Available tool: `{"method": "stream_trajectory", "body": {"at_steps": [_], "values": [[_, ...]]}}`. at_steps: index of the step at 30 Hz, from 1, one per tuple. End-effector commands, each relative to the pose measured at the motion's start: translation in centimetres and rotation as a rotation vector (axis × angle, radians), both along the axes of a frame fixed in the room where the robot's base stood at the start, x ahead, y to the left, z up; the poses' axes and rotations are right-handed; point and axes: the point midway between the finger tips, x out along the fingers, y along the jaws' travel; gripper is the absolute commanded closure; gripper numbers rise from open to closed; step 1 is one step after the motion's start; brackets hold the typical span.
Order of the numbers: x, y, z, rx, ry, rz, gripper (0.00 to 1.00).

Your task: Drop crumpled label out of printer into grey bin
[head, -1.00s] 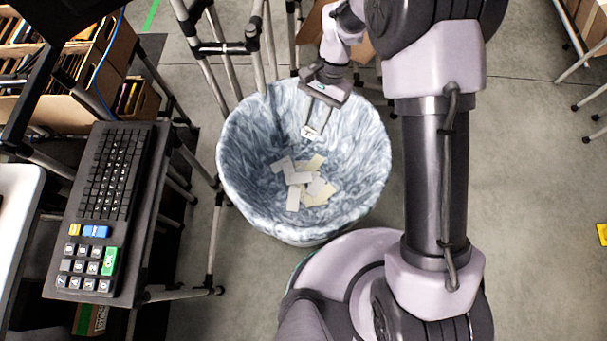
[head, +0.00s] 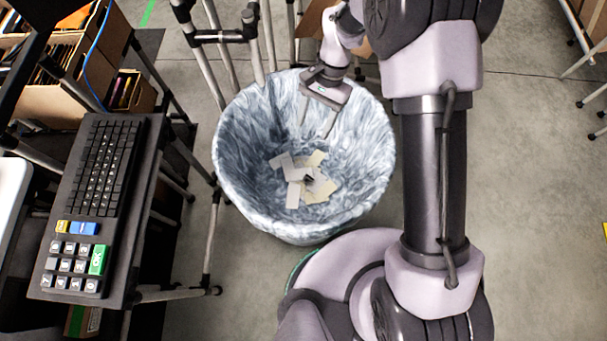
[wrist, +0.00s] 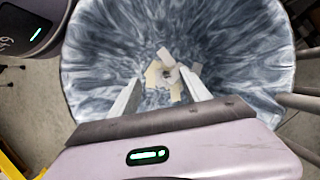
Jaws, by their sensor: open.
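The grey bin (head: 235,185) has a marbled grey-blue liner and stands on the floor. Several pale labels lie at its bottom. The crumpled label (head: 308,178), with a dark mark on it, lies on top of that pile; it also shows in the wrist view (wrist: 168,75). My gripper (head: 317,133) is over the back part of the bin, pointing down into it. Its two fingers (wrist: 165,98) are apart in the wrist view, with nothing between them; the labels are well below.
A black keyboard (head: 103,165) and keypad stand on a stand at the left. Grey tube legs (head: 222,36) rise close behind the bin. Cartons of files (head: 110,60) are at the upper left. The floor at the right (head: 535,190) is clear.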

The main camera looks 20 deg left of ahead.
Motion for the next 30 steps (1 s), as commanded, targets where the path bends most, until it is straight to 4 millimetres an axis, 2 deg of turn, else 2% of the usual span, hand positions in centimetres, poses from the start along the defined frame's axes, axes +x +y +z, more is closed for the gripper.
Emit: {"method": "stream_trajectory", "body": {"at_steps": [4, 12, 18, 22, 30], "values": [[0.8, -0.2, 2.2, 0.001, -0.003, -0.001, 0.45], [4.1, -1.2, 10.8, 0.001, -0.005, -0.002, 0.45], [5.9, -1.7, 15.0, 0.0, -0.002, 0.0, 0.45], [6.3, -1.9, 16.0, 0.001, -0.001, 0.0, 0.45], [6.4, -1.9, 16.1, 0.0, 0.0, 0.0, 0.45]]}}
